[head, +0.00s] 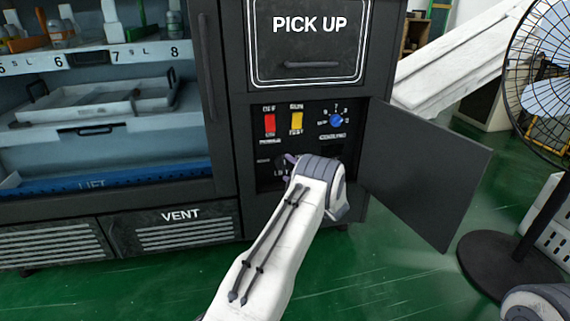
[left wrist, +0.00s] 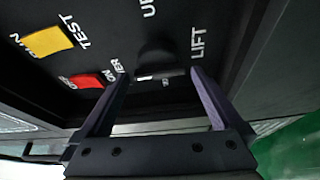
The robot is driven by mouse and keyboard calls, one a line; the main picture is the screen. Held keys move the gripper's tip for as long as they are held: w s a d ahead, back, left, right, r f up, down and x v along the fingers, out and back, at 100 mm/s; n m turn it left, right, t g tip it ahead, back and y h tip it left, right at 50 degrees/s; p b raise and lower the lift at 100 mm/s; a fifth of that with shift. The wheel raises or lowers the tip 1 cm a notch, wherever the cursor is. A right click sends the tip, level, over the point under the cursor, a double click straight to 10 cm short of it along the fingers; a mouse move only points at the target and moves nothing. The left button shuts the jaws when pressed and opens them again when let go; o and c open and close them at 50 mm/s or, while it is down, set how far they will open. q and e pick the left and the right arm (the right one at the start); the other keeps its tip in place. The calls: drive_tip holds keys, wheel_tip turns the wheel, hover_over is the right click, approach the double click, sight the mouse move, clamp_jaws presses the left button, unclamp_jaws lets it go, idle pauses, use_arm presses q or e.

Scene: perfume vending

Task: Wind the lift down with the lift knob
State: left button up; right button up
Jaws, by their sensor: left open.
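The lift knob (left wrist: 158,58) shows in the left wrist view as a dark round shape on the black panel, beside the LIFT label. My left gripper (left wrist: 158,74) is open, with one dark purple finger on each side of the knob. I cannot tell whether the fingers touch it. In the head view my left gripper (head: 287,164) is at the lower part of the control panel (head: 264,147), and its wrist hides most of the knob. The blue lift bar (head: 120,181) marked LIFT lies low inside the cabinet at left. My right gripper is not in view.
The panel has a red switch (head: 270,124), a yellow switch (head: 296,121) and a blue dial (head: 336,120). The open panel door (head: 425,170) stands to the right of my left wrist. A black fan (head: 545,80) stands farther right. Green floor is clear in front.

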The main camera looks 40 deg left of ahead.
use_arm(q)
drive_tip(key=p+v, duration=0.2)
drive_tip(key=v, duration=0.5)
drive_tip(key=shift+a, duration=0.1)
